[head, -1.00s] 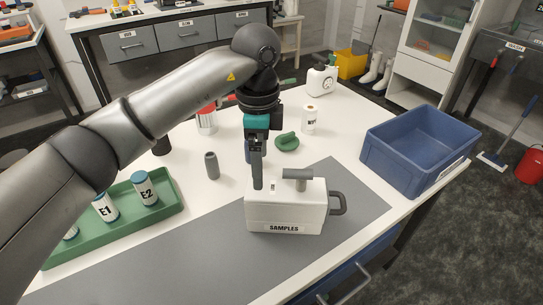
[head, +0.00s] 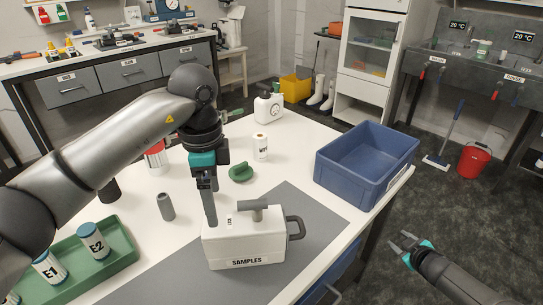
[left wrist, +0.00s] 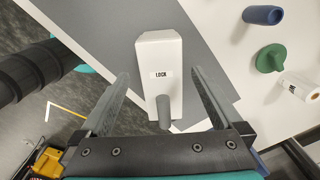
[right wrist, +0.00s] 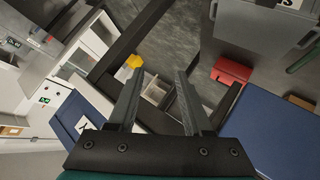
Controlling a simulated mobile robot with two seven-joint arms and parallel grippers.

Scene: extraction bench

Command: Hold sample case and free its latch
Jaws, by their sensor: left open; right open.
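The white sample case (head: 245,250), labelled SAMPLES, stands upright on the grey mat (head: 315,207). It has a grey T-shaped piece (head: 257,206) on top and a grey side handle (head: 297,229). My left gripper (head: 211,222) points down at the case's left end. In the left wrist view the case (left wrist: 160,50) with its LOCK label (left wrist: 161,75) lies between the spread, open fingers; whether they touch it I cannot tell. The grey piece shows there too (left wrist: 164,110). My right gripper (head: 400,240) is open and empty, right of the bench, away from the case.
A blue bin (head: 365,165) stands at the bench's right edge. A green tray (head: 85,270) with labelled jars is at left.

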